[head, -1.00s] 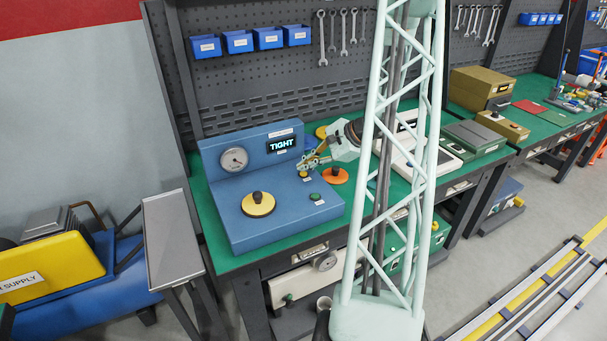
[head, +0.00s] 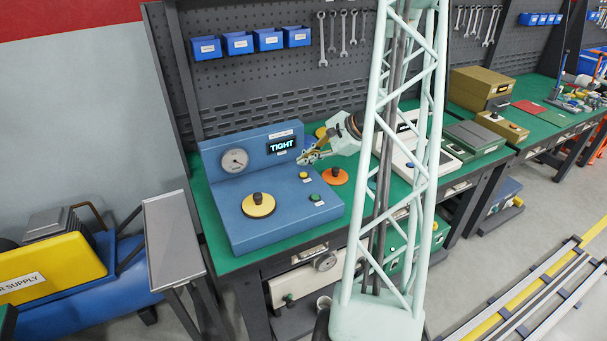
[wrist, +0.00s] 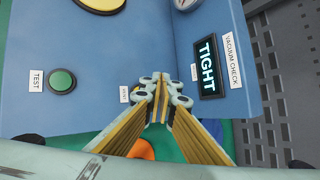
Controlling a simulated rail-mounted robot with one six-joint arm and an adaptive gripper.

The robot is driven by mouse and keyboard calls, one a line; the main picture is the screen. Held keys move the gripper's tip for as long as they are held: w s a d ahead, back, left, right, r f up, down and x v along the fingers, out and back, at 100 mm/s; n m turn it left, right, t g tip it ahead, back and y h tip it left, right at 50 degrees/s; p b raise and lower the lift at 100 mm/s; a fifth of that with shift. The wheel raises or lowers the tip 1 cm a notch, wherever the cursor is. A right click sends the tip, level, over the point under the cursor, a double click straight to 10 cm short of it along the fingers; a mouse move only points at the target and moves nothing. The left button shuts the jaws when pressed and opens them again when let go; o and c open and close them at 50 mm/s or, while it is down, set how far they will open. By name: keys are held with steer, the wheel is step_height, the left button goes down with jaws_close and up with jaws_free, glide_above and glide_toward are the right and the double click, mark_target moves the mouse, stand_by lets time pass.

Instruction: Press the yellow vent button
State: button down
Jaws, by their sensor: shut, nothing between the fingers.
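The yellow vent button (head: 304,175) sits on the sloping top of the blue test box (head: 240,235), with a small white label beside it. My gripper (head: 303,160) is shut and empty, just above and behind the button, apart from it in the head view. In the wrist view my closed fingertips (wrist: 162,82) point at the blue panel (wrist: 125,50). The vent label (wrist: 124,94) shows left of them, and the button itself is hidden there behind the fingers. The display (head: 281,145) reads TIGHT.
A green test button (head: 314,197) lies in front of the vent button. A yellow disc with a black knob (head: 258,203) is on the left and a gauge (head: 234,160) behind it. An orange disc (head: 335,176) is on the right, close to my gripper.

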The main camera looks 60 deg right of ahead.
steer(key=shift+r, duration=1)
stand_by(0.7)
steer(key=shift+w+a+r+p, duration=0.25)
steer(key=shift+a+r+p, duration=0.05)
steer(key=shift+a+r, duration=0.05)
steer(key=w+a+r+n+g+y, duration=0.1)
steer(key=w+a+r+n, duration=0.25)
steer(key=a+r, duration=0.55)
steer(key=w+a+r+n+g+y+p, duration=0.15)
steer(key=a+r+n, duration=0.3)
steer(key=a, duration=0.75)
steer(key=w+a+r+n+g, duration=0.1)
steer(key=w+a+r+n, duration=0.2)
steer(key=a+r, duration=0.6)
steer(key=s+a+r+n+g, duration=0.1)
steer(key=s+a+r+n, duration=0.25)
steer(key=a, duration=0.65)
steer(key=s+a+r+n+g, duration=0.1)
steer(key=s+a+r+n, duration=0.3)
steer(key=a, duration=0.7)
steer(key=s+a+r+n+h, duration=0.25)
steer(key=s+a, duration=0.45)
steer(key=s, duration=0.6)
steer(key=s+n+h+b, duration=0.1)
steer(key=s+n+h, duration=0.1)
steer(key=s, duration=0.9)
steer(key=shift+s+d+f+n+b, duration=0.25)
steer(key=shift+d+f+n, duration=0.2)
steer(key=shift+n, duration=0.35)
